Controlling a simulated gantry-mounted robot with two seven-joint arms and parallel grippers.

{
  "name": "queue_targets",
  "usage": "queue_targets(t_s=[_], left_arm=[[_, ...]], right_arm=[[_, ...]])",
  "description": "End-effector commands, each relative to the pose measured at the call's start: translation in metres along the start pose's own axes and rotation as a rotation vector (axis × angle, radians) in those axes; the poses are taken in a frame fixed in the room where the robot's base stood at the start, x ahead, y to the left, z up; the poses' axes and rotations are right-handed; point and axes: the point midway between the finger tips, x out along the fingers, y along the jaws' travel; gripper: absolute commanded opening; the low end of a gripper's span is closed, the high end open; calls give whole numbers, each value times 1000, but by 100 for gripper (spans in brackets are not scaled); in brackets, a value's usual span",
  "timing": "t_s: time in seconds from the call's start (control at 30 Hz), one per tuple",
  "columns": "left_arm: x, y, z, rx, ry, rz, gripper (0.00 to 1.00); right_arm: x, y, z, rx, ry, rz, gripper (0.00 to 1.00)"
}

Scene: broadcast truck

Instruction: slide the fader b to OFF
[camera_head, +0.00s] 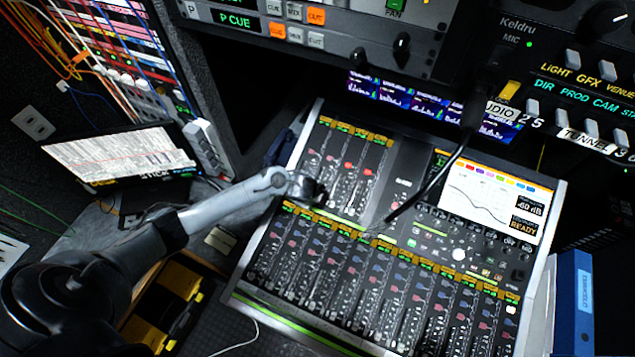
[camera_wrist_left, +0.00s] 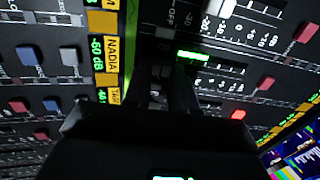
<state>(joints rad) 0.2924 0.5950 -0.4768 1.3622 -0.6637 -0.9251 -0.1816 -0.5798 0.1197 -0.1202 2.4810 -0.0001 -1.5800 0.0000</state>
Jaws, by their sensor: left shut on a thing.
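The mixing console (camera_head: 408,232) has an upper-left bank of faders (camera_head: 352,170) with red and pale caps, and a long lower bank. My left gripper (camera_head: 308,190) is down at the lower left of the upper bank. In the left wrist view its dark fingers (camera_wrist_left: 165,92) are close together over the panel, shut on what seems to be a fader cap, which they hide. An OFF mark (camera_wrist_left: 173,16) and a dB scale (camera_wrist_left: 232,42) are printed close by. I cannot read which fader is b. My right gripper is not in view.
A thin black gooseneck (camera_head: 432,182) crosses above the console. A laptop (camera_head: 120,160) stands at the left and a blue binder (camera_head: 574,305) at the right.

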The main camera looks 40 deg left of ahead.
Motion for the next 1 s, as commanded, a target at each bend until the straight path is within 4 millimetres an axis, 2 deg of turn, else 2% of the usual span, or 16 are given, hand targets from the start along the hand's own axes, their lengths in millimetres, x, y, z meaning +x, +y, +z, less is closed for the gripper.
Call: queue_targets(t_s=[0.1,0.33,0.37,0.5,0.83,1.0], left_arm=[[0,7,0,3,0,2,0],[0,7,-1,4,0,3,0],[0,7,-1,5,0,3,30],[0,7,-1,4,0,3,51],[-2,5,0,2,0,1,51],[-16,5,0,2,1,0,51]], right_arm=[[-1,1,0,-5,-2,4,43],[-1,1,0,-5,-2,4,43],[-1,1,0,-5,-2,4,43],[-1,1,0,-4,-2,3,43],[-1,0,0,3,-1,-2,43],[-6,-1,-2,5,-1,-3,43]])
